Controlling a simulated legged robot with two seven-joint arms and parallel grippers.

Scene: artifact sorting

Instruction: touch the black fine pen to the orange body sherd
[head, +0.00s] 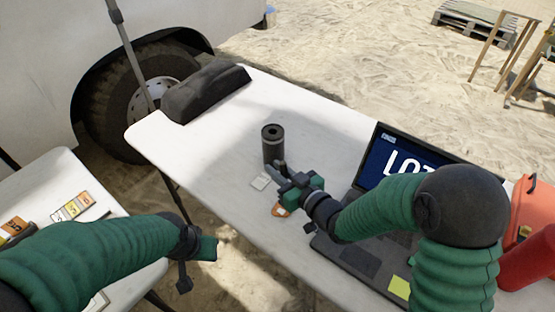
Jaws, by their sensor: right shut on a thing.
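My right gripper (277,173) is low over the white table, just in front of a dark upright cylinder. It is shut on a small dark thing, which I take to be the black fine pen; its outline blends with the dark fingers. An orange piece (280,210), which looks like the orange body sherd, lies on the table just below the gripper and is partly hidden by it. I cannot tell whether the pen touches it. My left gripper (190,272) hangs between the two tables, away from both objects; its jaw opening is unclear.
A laptop (376,165) is to the right, and a dark bundle (204,90) lies at the far left end. The middle left of the white table (205,150) is clear.

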